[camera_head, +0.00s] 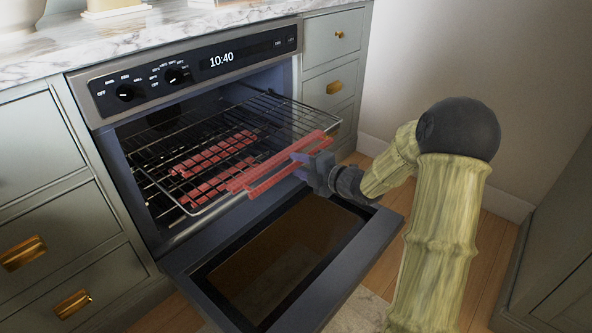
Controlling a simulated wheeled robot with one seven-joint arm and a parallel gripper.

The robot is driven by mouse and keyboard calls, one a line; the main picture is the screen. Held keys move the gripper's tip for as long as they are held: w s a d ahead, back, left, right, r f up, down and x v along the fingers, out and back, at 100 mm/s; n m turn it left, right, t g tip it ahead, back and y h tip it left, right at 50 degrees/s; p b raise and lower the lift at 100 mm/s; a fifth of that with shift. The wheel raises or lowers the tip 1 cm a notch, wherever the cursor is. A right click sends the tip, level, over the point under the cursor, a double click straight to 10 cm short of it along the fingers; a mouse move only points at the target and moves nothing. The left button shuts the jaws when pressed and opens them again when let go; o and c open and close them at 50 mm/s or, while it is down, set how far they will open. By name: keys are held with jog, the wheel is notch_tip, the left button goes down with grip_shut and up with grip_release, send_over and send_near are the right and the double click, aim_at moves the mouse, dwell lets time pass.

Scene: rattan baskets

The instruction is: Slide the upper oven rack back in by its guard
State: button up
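The oven (190,100) stands under the counter with its door (290,268) folded down. The upper wire rack (292,112) is pulled out part way over the open door. A red guard (262,182) runs along the rack's front edge. My gripper (300,160) is at the guard, right of its middle, coming from the front right. Its fingertips are at or touching the guard; contact is unclear. The fingers are too small and overlapped to show whether they are open or shut.
Red strips (215,163) show through the rack's wires, their level unclear. Drawers with brass handles flank the oven, at left (22,254) and right (334,87). A marble counter (165,32) is above. Wooden floor (483,245) is open at the right.

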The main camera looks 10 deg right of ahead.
jog(key=shift+x, duration=0.9)
grip_shut()
jog(key=shift+w, duration=0.1)
